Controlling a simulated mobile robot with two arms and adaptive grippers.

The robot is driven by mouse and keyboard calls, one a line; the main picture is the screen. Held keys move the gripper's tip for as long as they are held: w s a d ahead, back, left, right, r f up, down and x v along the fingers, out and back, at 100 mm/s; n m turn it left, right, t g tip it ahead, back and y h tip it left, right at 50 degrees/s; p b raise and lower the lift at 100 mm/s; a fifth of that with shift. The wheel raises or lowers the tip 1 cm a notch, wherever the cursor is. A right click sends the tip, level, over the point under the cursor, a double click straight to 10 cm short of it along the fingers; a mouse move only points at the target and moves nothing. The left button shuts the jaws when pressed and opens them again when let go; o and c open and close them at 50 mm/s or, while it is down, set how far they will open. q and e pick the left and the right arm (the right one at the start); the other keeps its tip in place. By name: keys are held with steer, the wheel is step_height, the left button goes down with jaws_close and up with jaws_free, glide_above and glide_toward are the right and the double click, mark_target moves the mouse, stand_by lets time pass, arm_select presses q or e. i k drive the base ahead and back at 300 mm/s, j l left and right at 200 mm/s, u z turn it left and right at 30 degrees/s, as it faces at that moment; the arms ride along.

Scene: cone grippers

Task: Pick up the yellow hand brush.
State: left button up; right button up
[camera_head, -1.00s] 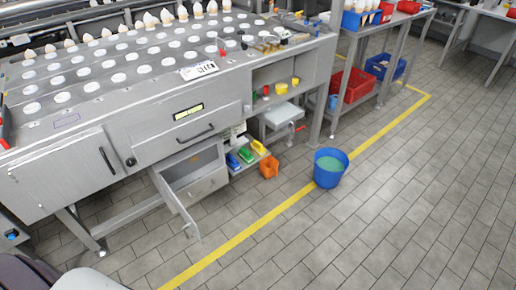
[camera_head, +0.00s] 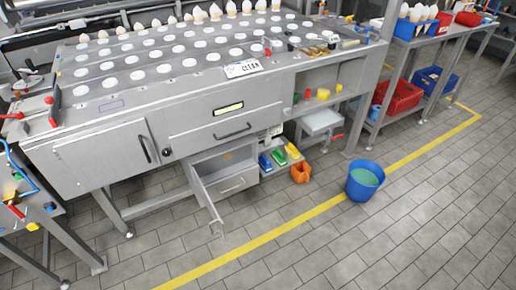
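A small yellow item that looks like the yellow hand brush (camera_head: 292,151) lies on the low shelf under the steel workbench. It is the rightmost in a row with a similar green item (camera_head: 279,157) and a blue item (camera_head: 265,162). The items are small, so their bristles cannot be made out. An orange container (camera_head: 300,172) hangs or stands just in front and to the right of the yellow item. Neither of my grippers shows in the head view.
An open cabinet door (camera_head: 209,205) juts out left of the low shelf. A blue bucket (camera_head: 364,181) with greenish liquid stands on the floor to the right. The steel workbench (camera_head: 190,137) overhangs the shelf.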

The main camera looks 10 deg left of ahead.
mark_target(290, 149)
steer(key=i+l+u, duration=0.35)
steer(key=u, duration=0.15)
steer(key=i+l+u, duration=0.25)
steer(key=l+u, duration=0.25)
steer(key=i+l, duration=0.05)
steer(key=l, duration=0.05)
